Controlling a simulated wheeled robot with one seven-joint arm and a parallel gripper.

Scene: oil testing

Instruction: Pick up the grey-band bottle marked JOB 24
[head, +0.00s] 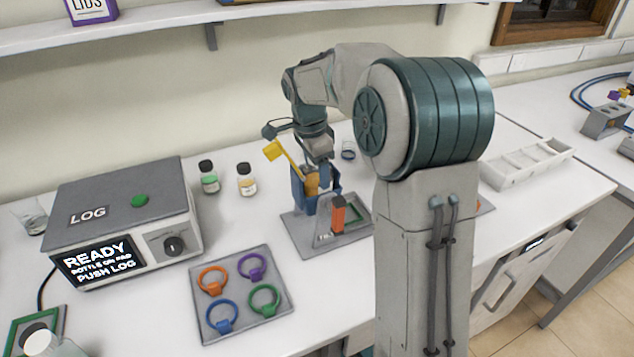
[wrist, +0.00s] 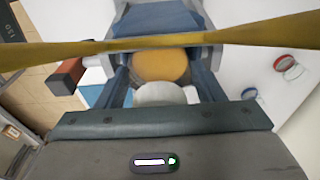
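My gripper (head: 317,165) points down at a blue device (head: 301,195) with a yellow lever (head: 288,155), at the middle of the bench. In the wrist view an orange disc (wrist: 160,66) and a pale round top (wrist: 160,94) sit between dark blue sides. I cannot tell whether my fingers touch either one. A green-band bottle (head: 209,178) and a yellow-band bottle (head: 247,180) stand upright left of the gripper. A clear bottle (head: 60,346) with a pale cap is cut off at the lower left. I cannot make out a grey band or JOB 24 anywhere.
A LOG box (head: 120,222) reading READY stands at the left. A grey plate with several coloured rings (head: 240,322) lies in front. A grey base plate (head: 305,240) with an orange post (head: 338,214) is under the device. A white divided tray (head: 525,166) is at the right.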

